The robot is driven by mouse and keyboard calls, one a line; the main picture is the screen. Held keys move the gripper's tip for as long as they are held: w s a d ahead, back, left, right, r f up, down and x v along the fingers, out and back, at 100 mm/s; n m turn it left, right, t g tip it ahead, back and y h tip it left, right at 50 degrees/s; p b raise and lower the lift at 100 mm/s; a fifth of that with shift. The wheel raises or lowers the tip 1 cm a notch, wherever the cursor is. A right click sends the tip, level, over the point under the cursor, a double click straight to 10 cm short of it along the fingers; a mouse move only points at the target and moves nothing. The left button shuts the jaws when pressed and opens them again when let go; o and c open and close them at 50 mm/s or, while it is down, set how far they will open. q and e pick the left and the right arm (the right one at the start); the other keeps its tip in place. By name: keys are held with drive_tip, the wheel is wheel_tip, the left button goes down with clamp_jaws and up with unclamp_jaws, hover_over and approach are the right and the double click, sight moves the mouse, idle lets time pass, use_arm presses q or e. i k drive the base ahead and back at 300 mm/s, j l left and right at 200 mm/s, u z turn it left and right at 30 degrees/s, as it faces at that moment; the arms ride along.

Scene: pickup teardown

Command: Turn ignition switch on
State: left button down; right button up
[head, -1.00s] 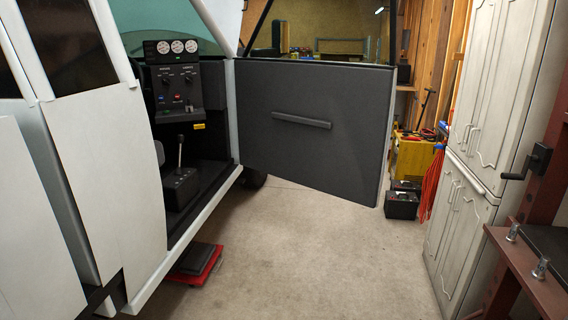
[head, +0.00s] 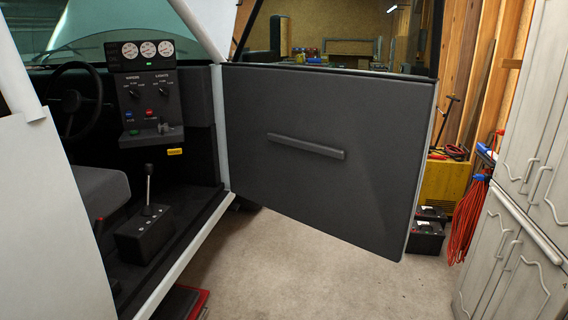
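A dark control panel (head: 148,100) stands inside the open cab at the left, below three round white gauges (head: 147,50). It carries two dark knobs (head: 134,92) in its upper part, a small blue button and a small red button (head: 149,113), and a small grey switch or lever (head: 163,128) lower right. Neither of my grippers is in view.
The open cab door (head: 320,150) reaches across the middle. A steering wheel (head: 72,98), a seat (head: 92,190) and a gear lever (head: 148,185) are in the cab. A white cabinet (head: 515,220) stands at the right. The floor (head: 330,285) between is clear.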

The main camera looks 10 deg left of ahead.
sight(162, 129)
drive_tip(key=i, duration=2.55)
drive_tip(key=u, duration=0.55)
